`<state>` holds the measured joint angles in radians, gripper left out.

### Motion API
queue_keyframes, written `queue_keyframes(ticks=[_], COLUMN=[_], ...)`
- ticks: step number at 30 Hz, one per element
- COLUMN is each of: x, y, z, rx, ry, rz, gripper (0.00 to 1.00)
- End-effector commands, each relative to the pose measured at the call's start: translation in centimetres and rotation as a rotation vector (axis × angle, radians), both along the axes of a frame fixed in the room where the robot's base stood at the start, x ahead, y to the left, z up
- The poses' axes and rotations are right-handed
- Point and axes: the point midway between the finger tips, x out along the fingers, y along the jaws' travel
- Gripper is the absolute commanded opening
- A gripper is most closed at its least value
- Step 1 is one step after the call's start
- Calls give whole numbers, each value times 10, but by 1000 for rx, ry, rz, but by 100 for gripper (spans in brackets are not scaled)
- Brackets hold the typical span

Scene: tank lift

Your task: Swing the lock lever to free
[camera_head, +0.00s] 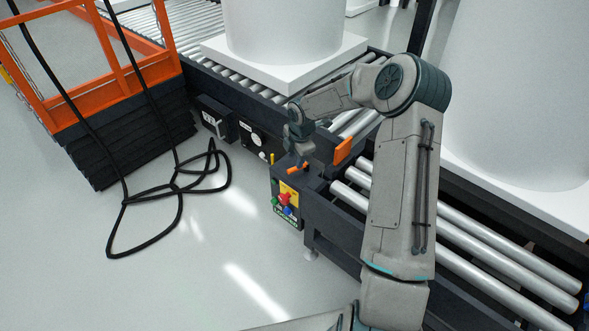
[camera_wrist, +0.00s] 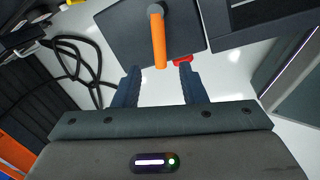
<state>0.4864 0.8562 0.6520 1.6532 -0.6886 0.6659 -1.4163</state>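The lock lever is an orange bar (camera_wrist: 158,38) on the dark top of the control box (camera_wrist: 120,32) in the wrist view. Its free end points toward my gripper (camera_wrist: 159,70) and lies between the two fingertips in that picture. The fingers are open, with a gap on both sides of the lever; I cannot tell the height difference. In the head view the lever (camera_head: 299,168) shows small on top of the control box (camera_head: 284,193), just below my gripper (camera_head: 300,156). My gripper partly hides that area.
The box front carries colored buttons (camera_head: 286,201). An orange plate (camera_head: 343,151) stands beside the roller conveyor (camera_head: 480,240). A white tank (camera_head: 283,30) rests on a pallet on the rollers. Black cable loops (camera_head: 150,200) lie on the floor, left, near an orange-railed lift (camera_head: 90,80).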

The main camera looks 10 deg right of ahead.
Motion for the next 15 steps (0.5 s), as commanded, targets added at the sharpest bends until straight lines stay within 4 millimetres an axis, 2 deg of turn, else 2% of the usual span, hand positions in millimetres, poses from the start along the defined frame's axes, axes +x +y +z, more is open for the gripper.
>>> queue_keyframes(ticks=[1,6,15], x=[2,7,11], y=[1,2,3], z=[-14,-40,-54], rx=[1,0,0], ry=[1,1,-1], rz=[-1,0,-2], gripper=[38,38,38])
